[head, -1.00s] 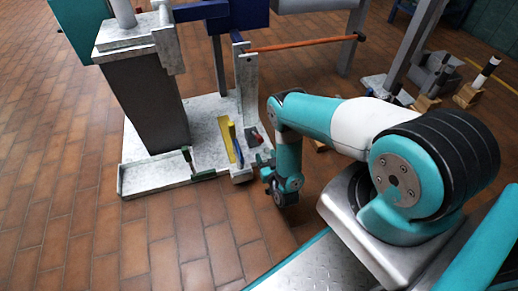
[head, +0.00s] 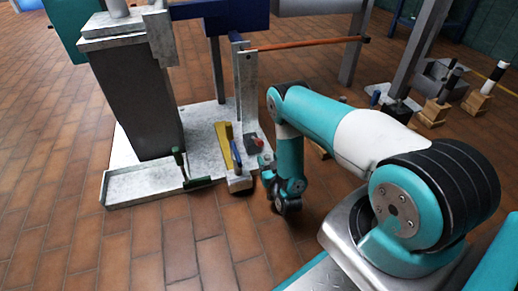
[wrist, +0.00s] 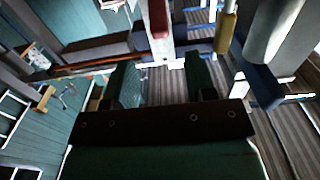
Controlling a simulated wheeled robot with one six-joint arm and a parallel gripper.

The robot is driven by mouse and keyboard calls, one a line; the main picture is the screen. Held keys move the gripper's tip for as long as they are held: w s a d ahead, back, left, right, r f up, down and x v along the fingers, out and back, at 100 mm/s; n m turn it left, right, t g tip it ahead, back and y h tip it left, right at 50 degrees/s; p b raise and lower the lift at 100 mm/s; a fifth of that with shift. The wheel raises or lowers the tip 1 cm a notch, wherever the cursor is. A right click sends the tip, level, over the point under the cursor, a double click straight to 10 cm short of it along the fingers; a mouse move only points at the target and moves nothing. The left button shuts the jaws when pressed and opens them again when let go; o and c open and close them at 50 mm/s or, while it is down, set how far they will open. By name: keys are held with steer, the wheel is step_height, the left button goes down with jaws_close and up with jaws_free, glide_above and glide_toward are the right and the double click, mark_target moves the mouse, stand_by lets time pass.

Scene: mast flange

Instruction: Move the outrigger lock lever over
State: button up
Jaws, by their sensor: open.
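The frames do not make clear which lever is the outrigger lock lever. On the pale base plate (head: 205,125) stand a green lever (head: 179,162) on a green foot at the front edge, a blue-handled lever (head: 236,155) beside a yellow plate (head: 223,140), and a small red part (head: 257,141) by the upright. My gripper (head: 267,180) hangs low just right of the plate's front right corner, apart from the levers. In the wrist view its two fingers (wrist: 162,82) stand apart with nothing held between them. A red part (wrist: 158,20) and a yellow part (wrist: 226,32) lie beyond them.
A grey column (head: 137,100) rises from the plate's left side. A pale upright (head: 247,85) and an orange bar (head: 310,44) stand above and behind my gripper. Blocks with a striped post (head: 490,80) are at the far right. The tiled floor in front is clear.

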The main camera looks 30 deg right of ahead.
mark_target(262, 145)
steer(key=b+x, duration=0.4)
steer(key=x, duration=0.6)
steer(key=shift+f, duration=0.1)
steer(key=shift+w+d+b, duration=0.1)
steer(key=shift+w+b, duration=0.2)
steer(key=shift+w, duration=0.15)
jaws_close()
steer(key=shift+r, duration=0.2)
